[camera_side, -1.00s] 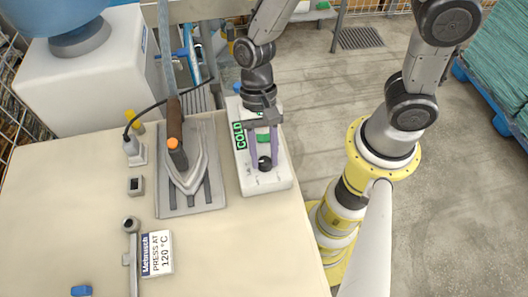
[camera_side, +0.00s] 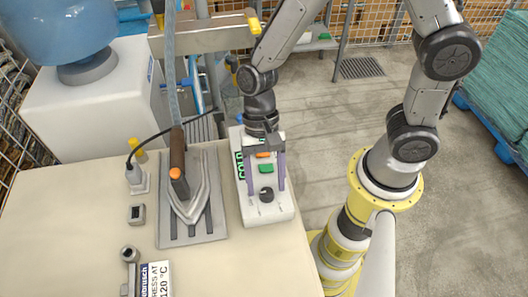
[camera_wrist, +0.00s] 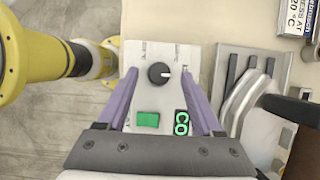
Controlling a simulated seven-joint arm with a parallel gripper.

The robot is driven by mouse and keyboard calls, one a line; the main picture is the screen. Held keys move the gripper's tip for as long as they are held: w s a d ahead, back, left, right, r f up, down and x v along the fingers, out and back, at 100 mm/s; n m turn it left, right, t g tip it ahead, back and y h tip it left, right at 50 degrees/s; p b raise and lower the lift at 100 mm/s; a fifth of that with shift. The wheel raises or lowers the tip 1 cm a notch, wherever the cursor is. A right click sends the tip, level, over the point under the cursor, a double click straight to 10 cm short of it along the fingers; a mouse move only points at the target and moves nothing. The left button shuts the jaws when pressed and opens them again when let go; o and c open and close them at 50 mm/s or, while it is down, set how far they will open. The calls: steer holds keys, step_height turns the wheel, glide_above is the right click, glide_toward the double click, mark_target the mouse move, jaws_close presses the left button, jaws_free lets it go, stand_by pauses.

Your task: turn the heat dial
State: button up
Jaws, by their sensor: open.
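The heat dial (camera_side: 266,194) is a round black knob on the white control box (camera_side: 258,212). In the wrist view the dial (camera_wrist: 158,73) has a white pointer mark toward the right. My gripper (camera_side: 267,187) is above the box with its purple fingers apart. In the wrist view the open gripper (camera_wrist: 165,85) has one finger on either side of the dial's column, with gaps and nothing held. A green button (camera_wrist: 148,119) sits nearer the palm. A display (camera_side: 240,165) with green letters reads COLD; the wrist view shows only "CO".
Left of the box an iron with an orange-tipped handle (camera_side: 178,160) stands on a grey plate (camera_side: 206,229). A cable runs above it. A white sign (camera_side: 156,279) lies at the table's front. The bare table (camera_side: 70,220) is free at left.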

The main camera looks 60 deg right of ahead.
steer(key=v, duration=1.2)
steer(key=shift+r, duration=0.4)
steer(key=s+d+r+n+t+h, duration=0.1)
steer(key=s+d+r+n+t, duration=0.2)
steer(key=d, duration=0.4)
steer(key=s+d+r+n+t+h, duration=0.2)
steer(key=s+d+r+n+t, duration=0.2)
steer(key=s+d+n+t, duration=0.1)
steer(key=shift+d+r+n+t, duration=0.35)
steer(key=shift+d+n, duration=0.25)
steer(key=shift+d, duration=0.45)
